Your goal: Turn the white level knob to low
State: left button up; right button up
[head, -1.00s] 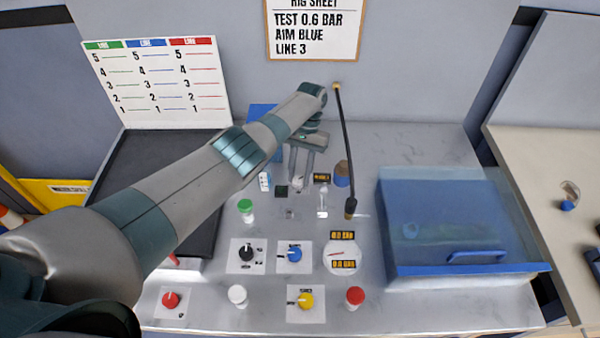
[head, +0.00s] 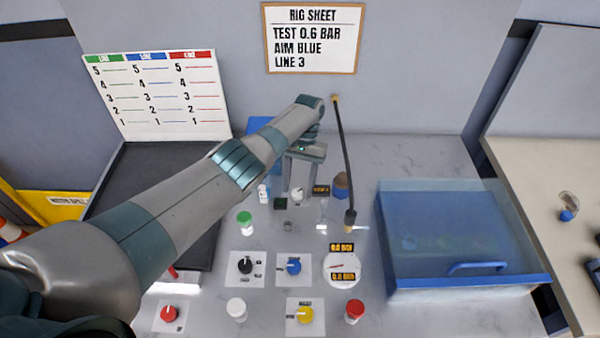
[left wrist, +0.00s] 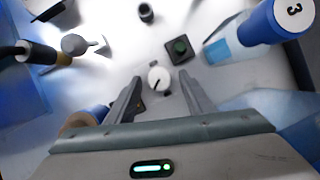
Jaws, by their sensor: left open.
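The white level knob (head: 298,195) is a small round dial on the grey bench, near the back middle. In the left wrist view the knob (left wrist: 158,77) shows a dark pointer line. A small display (head: 321,190) with yellow letters, too small to read surely, sits just right of it. My left gripper (head: 299,186) is open and points down, with one finger on each side of the knob. In the left wrist view my left gripper (left wrist: 160,80) has visible gaps between its fingers and the knob. My right gripper is not seen.
A dark square with a green button (left wrist: 180,48) is close to the knob. A hose (head: 346,160) with a brass end hangs to the right. Black (head: 245,264), blue (head: 293,265) and yellow (head: 305,315) knobs lie nearer the front. A blue lidded box (head: 465,240) stands right.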

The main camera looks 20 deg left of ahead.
pick_arm(q)
jog(key=b+v, duration=0.6)
jog(key=v, duration=1.1)
jog(key=shift+w+b, duration=0.15)
jog(key=shift+b, duration=0.15)
jog(key=shift+d+r, duration=0.1)
jog(key=shift+r, duration=0.05)
